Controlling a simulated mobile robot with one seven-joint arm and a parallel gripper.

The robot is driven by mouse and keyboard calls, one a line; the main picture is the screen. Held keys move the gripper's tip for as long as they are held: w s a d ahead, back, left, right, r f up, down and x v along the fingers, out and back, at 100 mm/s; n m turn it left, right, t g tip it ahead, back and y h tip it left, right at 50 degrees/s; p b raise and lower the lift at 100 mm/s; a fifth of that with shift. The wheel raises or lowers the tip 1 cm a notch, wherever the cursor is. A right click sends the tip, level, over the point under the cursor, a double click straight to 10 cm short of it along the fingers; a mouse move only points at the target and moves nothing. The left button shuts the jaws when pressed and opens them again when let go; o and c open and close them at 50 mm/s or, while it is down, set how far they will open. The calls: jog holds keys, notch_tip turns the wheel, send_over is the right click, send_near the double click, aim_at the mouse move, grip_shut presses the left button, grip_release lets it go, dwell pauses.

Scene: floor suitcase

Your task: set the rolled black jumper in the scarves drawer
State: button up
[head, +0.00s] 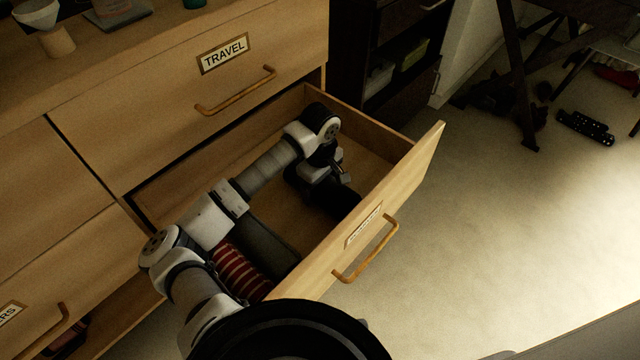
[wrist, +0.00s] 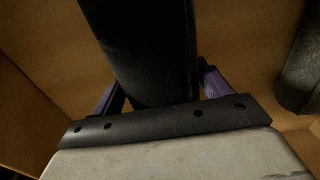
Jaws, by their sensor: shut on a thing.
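The rolled black jumper (head: 337,199) is inside the open drawer (head: 420,172), towards its far end. My gripper (head: 331,180) reaches down into the drawer and is shut on the roll. In the wrist view, the jumper (wrist: 145,50) runs between my two fingers (wrist: 158,92), close above or on the wooden drawer floor; I cannot tell whether it touches. The drawer's front label (head: 363,228) is too blurred to read.
A dark grey roll (head: 264,246) and a red striped roll (head: 238,270) lie in the drawer's near part, partly under my arm. The grey roll seems to show at right in the wrist view (wrist: 302,65). The TRAVEL drawer (head: 170,90) above is shut.

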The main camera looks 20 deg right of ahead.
jog(key=o, duration=1.2)
jog(key=shift+f, duration=0.1)
jog(key=shift+o, duration=0.2)
notch_tip(320, 180, up, 12)
jog(key=shift+r+p, duration=0.2)
jog(key=shift+p, duration=0.7)
